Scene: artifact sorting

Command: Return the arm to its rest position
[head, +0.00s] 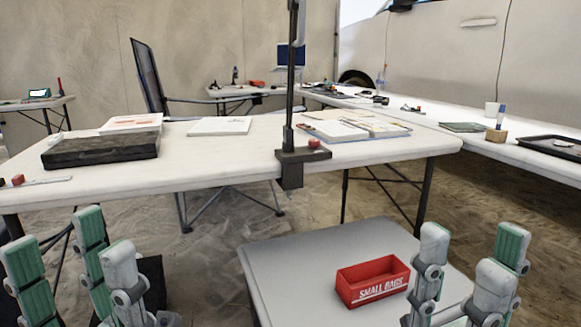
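My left gripper (75,268) is at the lower left, in front of the long white table (225,170). Its green-padded and grey fingers point up and stand apart, with nothing seen between them. My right gripper (466,266) is at the lower right, over the right side of the small grey table (290,255). Its fingers also point up, spread apart and empty. A red box (373,281) marked "SMALL BAGS" sits on the grey table, just left of my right gripper in the picture. Most of both arms is out of view.
The white table bears a dark slab (100,150), papers, an open book (355,127) and a clamped dark post (290,85). A side table (480,148) with a black tray (553,146) runs along the right. The grey table's left part is bare.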

